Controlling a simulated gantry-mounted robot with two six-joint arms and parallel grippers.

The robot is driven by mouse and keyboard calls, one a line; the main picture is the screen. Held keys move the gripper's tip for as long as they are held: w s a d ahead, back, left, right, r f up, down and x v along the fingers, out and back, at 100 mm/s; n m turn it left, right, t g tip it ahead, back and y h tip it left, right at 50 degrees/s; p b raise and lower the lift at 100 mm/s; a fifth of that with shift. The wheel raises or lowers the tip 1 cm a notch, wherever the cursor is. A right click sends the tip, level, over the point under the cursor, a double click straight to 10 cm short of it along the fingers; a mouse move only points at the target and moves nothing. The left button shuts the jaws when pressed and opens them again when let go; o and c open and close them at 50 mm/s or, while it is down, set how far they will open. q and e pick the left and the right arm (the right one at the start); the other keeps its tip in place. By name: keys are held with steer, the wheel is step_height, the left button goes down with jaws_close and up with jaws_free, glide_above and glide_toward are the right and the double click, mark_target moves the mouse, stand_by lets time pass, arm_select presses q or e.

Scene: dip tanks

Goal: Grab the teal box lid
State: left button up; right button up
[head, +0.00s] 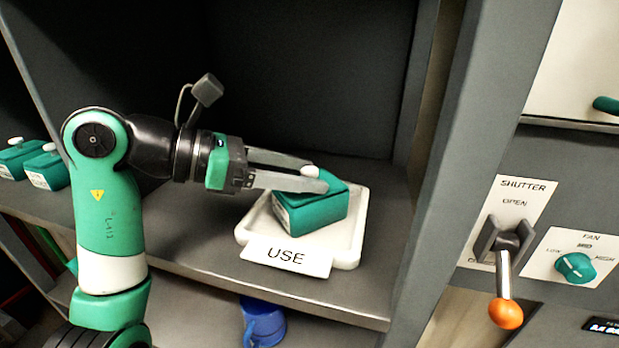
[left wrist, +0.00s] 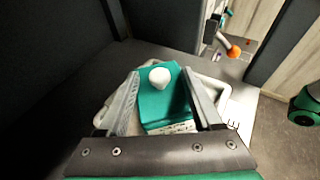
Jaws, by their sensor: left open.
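The teal box (head: 313,208) sits on a white tray (head: 346,254) marked by a "USE" card (head: 287,256). Its teal lid (head: 335,187) is on top and carries a white knob (head: 309,171). My left gripper (head: 319,174) reaches in from the left at lid height and is open, with a finger to each side of the knob. In the left wrist view the knob (left wrist: 160,77) stands between the two spread fingers, apart from both, over the teal lid (left wrist: 163,102). The near finger hides part of the lid in the head view. My right gripper is not in view.
Two more teal boxes with white knobs (head: 47,168) (head: 17,158) stand on the shelf at the far left. A grey upright (head: 478,130) bounds the bay on the right. Beyond it are a shutter lever with an orange ball (head: 505,313) and a fan knob (head: 575,266). A blue mug (head: 263,322) is below.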

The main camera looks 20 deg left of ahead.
arm_select(q)
jaws_close()
stand_by(0.4)
steer(key=shift+r, duration=0.5)
steer(key=s+d+r+b, duration=0.2)
steer(key=s+d+r, duration=0.1)
steer(key=s+r, duration=0.3)
steer(key=s+d+r+b, duration=0.2)
steer(key=s+r+b, duration=0.1)
steer(key=s+r, duration=0.3)
steer(key=shift+s+d+b, duration=0.3)
steer(key=shift+s+d, duration=0.1)
